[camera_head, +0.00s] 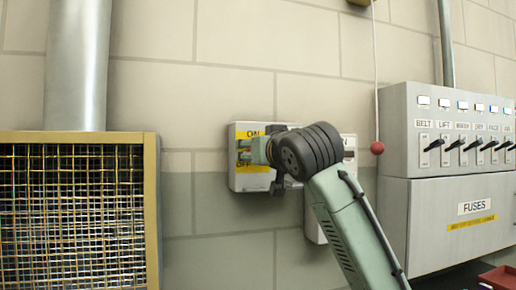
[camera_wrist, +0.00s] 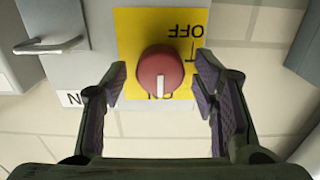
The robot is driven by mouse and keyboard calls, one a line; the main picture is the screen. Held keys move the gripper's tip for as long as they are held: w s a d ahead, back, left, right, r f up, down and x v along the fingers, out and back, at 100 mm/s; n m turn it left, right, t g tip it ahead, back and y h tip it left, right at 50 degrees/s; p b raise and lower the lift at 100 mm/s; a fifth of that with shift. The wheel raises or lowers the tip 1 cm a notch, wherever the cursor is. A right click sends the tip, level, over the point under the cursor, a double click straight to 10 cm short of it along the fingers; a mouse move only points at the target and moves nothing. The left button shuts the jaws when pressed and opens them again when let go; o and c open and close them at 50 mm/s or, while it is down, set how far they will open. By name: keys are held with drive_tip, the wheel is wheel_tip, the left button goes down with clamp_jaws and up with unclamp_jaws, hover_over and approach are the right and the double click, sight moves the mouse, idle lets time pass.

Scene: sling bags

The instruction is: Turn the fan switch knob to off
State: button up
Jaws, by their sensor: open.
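In the wrist view, which is upside down, a round red knob (camera_wrist: 160,72) sits on a yellow plate (camera_wrist: 135,30) marked OFF at the top and ON, partly hidden, at the bottom. The knob's white pointer line points down at ON. My gripper (camera_wrist: 160,78) is open, with one finger on each side of the knob and visible gaps between. In the head view, the yellow plate (camera_head: 247,131) is on a light grey wall box (camera_head: 250,182). My gripper (camera_head: 252,151) is in front of it and hides the knob.
A second box (camera_head: 349,142) stands just right of the switch box, partly behind my wrist; a metal handle (camera_wrist: 48,46) shows in the wrist view. Further right are a red ball on a cord (camera_head: 377,148) and a lever panel (camera_head: 440,185). A yellow-framed mesh guard (camera_head: 151,210) is left.

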drive_tip(key=c, duration=1.2)
drive_tip(key=shift+o, duration=0.2)
drive_tip(key=shift+n, duration=0.4)
drive_tip(key=shift+a+f+n+p, duration=0.1)
drive_tip(key=shift+n+p, duration=1.2)
drive_tip(key=shift+n, duration=2.95)
drive_tip(key=shift+a+f+n+p, duration=0.1)
drive_tip(key=shift+n+p, duration=1.15)
drive_tip(key=shift+n, duration=3)
